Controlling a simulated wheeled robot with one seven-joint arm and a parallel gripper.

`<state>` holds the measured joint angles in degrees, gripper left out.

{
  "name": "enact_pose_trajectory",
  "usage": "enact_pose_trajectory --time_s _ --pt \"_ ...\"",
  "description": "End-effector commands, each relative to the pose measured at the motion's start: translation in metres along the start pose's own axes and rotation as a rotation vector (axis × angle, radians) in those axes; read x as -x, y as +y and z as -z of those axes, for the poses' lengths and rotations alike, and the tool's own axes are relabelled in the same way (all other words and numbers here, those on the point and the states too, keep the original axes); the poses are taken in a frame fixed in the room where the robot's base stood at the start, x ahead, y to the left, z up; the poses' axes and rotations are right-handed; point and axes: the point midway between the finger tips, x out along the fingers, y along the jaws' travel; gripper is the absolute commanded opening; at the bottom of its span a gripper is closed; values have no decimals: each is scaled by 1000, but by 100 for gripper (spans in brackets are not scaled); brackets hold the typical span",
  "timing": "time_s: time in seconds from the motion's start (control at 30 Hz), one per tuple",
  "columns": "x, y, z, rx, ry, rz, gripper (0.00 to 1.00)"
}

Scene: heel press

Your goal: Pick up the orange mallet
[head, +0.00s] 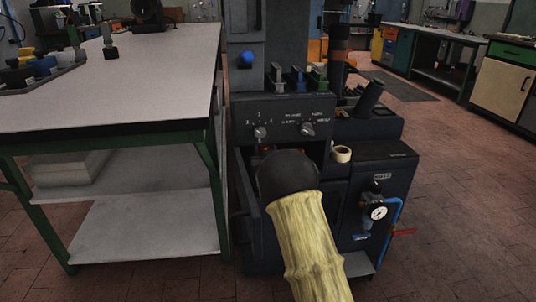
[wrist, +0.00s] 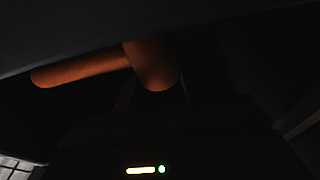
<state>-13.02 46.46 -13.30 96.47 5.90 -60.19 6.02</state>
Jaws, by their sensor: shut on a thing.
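The orange mallet (wrist: 153,68) shows dimly in the wrist view. Its rounded, thicker part is at the middle, and a long bar of it (wrist: 80,70) runs to the left. My gripper (wrist: 154,90) is very dark there, with faint finger edges on either side of the thicker part, shut on the mallet. In the head view my pale yellow-sleeved arm reaches into the low opening of the dark heel press (head: 283,115). My arm's dark rounded end hides the gripper and most of that opening. A small orange-brown patch shows just above it; I cannot tell whether it is the mallet.
A grey-topped bench (head: 150,85) with green legs stands close on the left. A tape roll (head: 341,154) sits on the press's right side, above a pressure gauge (head: 378,212) and blue hose. Dark press walls lie close around my arm. Open tiled floor is at the right.

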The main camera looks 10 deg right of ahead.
Motion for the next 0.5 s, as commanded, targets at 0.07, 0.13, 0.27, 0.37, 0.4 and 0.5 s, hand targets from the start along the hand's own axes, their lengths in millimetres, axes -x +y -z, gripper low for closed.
enact_pose_trajectory --time_s 0.07,0.13,0.27,0.37,0.4,0.5 --pt "0 0 2 0 4 0 1" --pt "-1 0 4 0 4 0 1" --pt "-2 0 13 -1 5 0 1" --pt "1 5 19 1 3 -3 1" --pt "6 11 19 2 2 -4 1" --pt "20 25 21 1 1 -4 1"
